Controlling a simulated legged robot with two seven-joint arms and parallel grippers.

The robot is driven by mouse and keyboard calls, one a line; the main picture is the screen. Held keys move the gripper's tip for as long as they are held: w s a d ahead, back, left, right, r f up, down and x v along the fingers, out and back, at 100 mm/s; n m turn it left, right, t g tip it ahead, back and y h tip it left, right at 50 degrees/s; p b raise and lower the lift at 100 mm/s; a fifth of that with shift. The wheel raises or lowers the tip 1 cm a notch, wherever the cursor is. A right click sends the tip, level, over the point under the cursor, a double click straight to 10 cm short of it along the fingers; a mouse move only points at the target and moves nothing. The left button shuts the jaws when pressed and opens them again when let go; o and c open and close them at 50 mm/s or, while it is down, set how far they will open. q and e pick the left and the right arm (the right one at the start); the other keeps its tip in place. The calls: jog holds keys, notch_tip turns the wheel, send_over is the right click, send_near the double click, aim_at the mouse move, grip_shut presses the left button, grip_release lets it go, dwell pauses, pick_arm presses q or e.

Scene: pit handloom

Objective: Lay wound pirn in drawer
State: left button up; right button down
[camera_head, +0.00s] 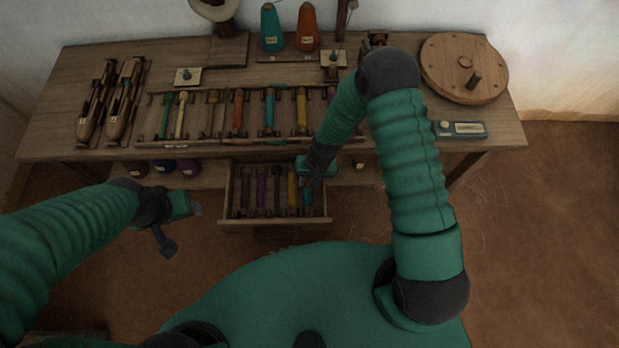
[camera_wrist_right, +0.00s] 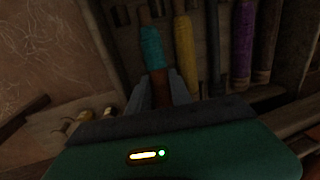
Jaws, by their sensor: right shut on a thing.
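The open drawer (camera_head: 275,222) sticks out under the table's front edge and holds several pirns side by side, among them a yellow pirn (camera_wrist_right: 185,45) and a purple pirn (camera_wrist_right: 243,40). My right gripper (camera_head: 311,182) is over the drawer's right end, shut on the teal wound pirn (camera_wrist_right: 152,48). In the head view this pirn (camera_head: 308,197) shows just below the fingers, at the right end of the row. I cannot tell if it touches the drawer floor. My left gripper (camera_head: 180,226) is open and empty, left of the drawer and apart from it.
The table (camera_head: 393,136) carries a rack of coloured pirns (camera_head: 269,110), two wooden shuttles (camera_head: 122,105), teal (camera_head: 271,28) and orange (camera_head: 307,28) cones, and a round wooden disc (camera_head: 463,68). Bobbins (camera_head: 190,167) sit beneath the table. The floor right of the drawer is clear.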

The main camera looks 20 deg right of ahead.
jog(key=shift+a+f, duration=0.15)
jog(key=shift+f, duration=0.15)
jog(key=shift+d, duration=0.35)
jog(key=c, duration=1.6)
grip_release()
jog(key=o, duration=0.5)
jog(key=shift+a, duration=0.1)
jog(key=shift+c, duration=0.2)
jog(key=shift+o, duration=0.2)
jog(key=shift+a, duration=0.1)
jog(key=shift+c, duration=0.4)
jog(key=shift+o, duration=0.8)
